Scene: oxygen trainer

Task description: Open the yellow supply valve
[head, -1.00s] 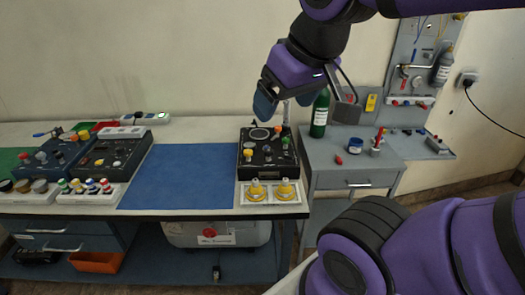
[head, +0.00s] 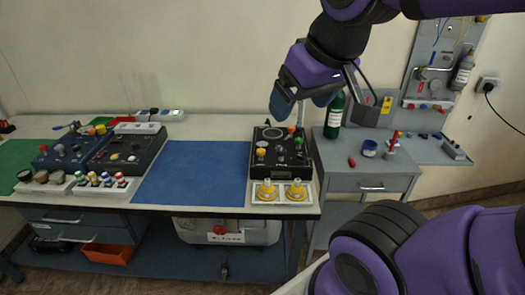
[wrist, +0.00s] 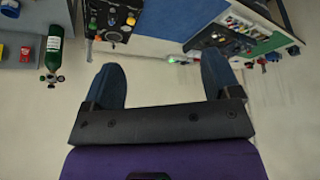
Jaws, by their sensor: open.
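The dark trainer panel (head: 281,165) stands at the right end of the bench. A yellow knob (head: 261,152) on its left side looks like the yellow supply valve. Red, green and other knobs sit near it. My gripper (head: 302,104) hangs above and behind the panel, its blue fingers apart with nothing between them. It is well clear of the yellow knob.
Two yellow cone-shaped fittings (head: 267,189) stand on a white tray in front of the panel. A blue mat (head: 190,172) lies left of it, bare. A green bottle (head: 335,115) stands on the grey cabinet (head: 345,182) to the right, near my gripper.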

